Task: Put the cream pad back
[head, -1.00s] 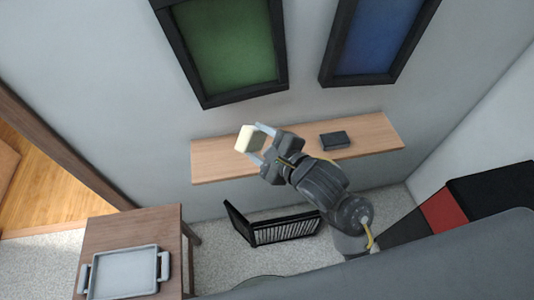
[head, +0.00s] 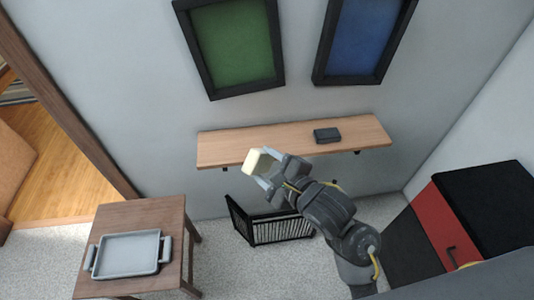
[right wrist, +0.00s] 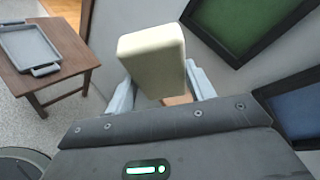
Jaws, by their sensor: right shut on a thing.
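The cream pad (head: 252,161) is a small pale block between the fingertips of my right gripper (head: 264,172). In the head view it appears against the front edge of the wooden wall shelf, raised above the floor; I cannot tell how far it is from the shelf. In the right wrist view the cream pad (right wrist: 152,60) stands up between the two light fingers of my right gripper (right wrist: 160,88), which is shut on it. My left gripper is not in view.
The wooden wall shelf (head: 226,150) holds a dark box (head: 327,135) toward its right. A grey tray (head: 127,255) sits on a wooden table (head: 140,212) at lower left. A black rack (head: 284,229) stands on the floor below the shelf. A red and black cabinet (head: 440,222) is at right.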

